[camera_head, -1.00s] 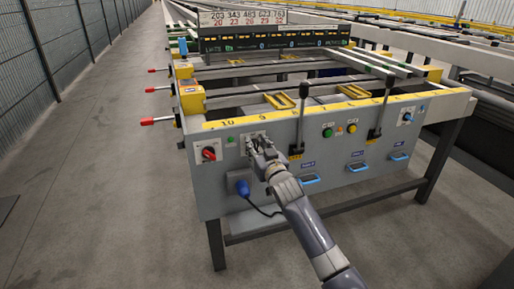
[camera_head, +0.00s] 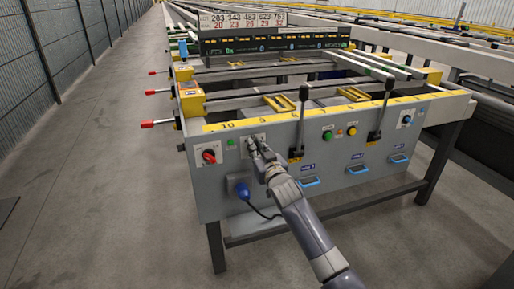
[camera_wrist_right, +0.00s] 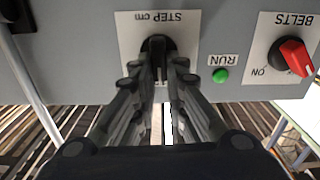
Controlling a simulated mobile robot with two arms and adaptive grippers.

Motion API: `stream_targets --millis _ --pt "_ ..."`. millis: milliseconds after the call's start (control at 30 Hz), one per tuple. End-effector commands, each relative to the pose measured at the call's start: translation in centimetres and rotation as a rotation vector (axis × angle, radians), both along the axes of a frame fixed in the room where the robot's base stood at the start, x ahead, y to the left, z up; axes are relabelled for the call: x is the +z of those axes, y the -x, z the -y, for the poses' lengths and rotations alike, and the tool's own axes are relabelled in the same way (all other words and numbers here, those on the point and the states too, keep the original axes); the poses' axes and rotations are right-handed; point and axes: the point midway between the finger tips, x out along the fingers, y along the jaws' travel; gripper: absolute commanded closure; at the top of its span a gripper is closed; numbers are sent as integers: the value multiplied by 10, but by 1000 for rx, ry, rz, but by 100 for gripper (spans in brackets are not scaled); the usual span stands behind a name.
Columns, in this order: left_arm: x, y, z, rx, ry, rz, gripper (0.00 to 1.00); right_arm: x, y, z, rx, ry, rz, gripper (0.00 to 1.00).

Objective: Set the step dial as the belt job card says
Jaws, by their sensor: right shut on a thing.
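The step dial (camera_wrist_right: 158,45) is a black knob on a white plate marked "STEP cm", upside down in the right wrist view. My right gripper (camera_wrist_right: 158,72) has one finger on each side of the knob and is shut on it. In the head view, my right gripper (camera_head: 254,150) is at the left part of the grey front panel and covers most of the dial. The white board (camera_head: 243,19) at the back carries two rows of numbers, 203 to 763 over 20 to 32. My left gripper is not in view.
The red belts switch (camera_head: 209,156) is left of the dial, with the green run lamp (camera_head: 231,142) between them. A black lever (camera_head: 299,120) stands right of my gripper. A blue plug (camera_head: 242,188) with a cable hangs below.

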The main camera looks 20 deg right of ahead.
Motion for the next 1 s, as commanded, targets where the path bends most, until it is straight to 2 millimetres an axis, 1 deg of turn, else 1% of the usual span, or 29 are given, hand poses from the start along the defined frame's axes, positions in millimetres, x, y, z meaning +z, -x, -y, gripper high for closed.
stream_targets --millis 167,200,233,400,667,800,1000 --pt "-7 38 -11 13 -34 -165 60 2 0 -2 0 86 2 100" --pt "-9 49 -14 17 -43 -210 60 2 0 -2 0 112 2 100" --pt "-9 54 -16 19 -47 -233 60 2 0 -3 0 132 3 100" --pt "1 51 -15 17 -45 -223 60 2 0 -5 1 266 8 100" --pt "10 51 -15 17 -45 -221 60 -1 0 -9 1 485 17 100" --pt "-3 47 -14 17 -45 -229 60 -3 0 -10 0 581 19 100" --pt "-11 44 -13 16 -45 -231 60 -5 0 -12 1 677 22 100"
